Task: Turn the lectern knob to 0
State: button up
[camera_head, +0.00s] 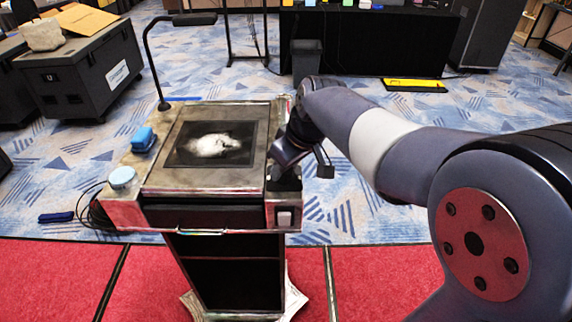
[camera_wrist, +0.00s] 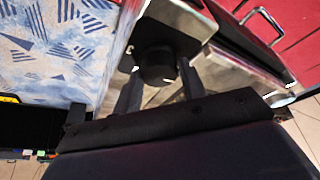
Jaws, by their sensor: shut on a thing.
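The lectern (camera_head: 160,180) stands ahead with a worn metal top and a dark inset screen (camera_head: 212,143) showing a pale blurred picture. The lectern knob (camera_wrist: 158,62), black and round, sits at the right end of the lectern in the wrist view. My gripper (camera_wrist: 159,74) has its fingers on both sides of it and is shut on the knob. In the head view my gripper (camera_head: 286,174) points down at the lectern's right side and hides the knob. The knob's pointer and any scale marks cannot be made out.
A gooseneck (camera_head: 150,60) rises from the lectern's back left. A blue object (camera_head: 144,138) and a round light-blue-topped piece (camera_head: 122,177) sit on its left side. Black cases (camera_head: 85,75) stand at far left. A black bin (camera_head: 306,58) stands behind.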

dwell(0.4)
jog(key=o, duration=1)
jog(key=shift+c, duration=0.2)
jog(key=shift+r, duration=0.1)
jog(key=v, duration=1)
jog(key=shift+d+r, duration=0.15)
jog(key=shift+r, duration=0.1)
jog(key=shift+s, duration=0.1)
jog(key=x, duration=1.1)
jog(key=shift+r, duration=0.1)
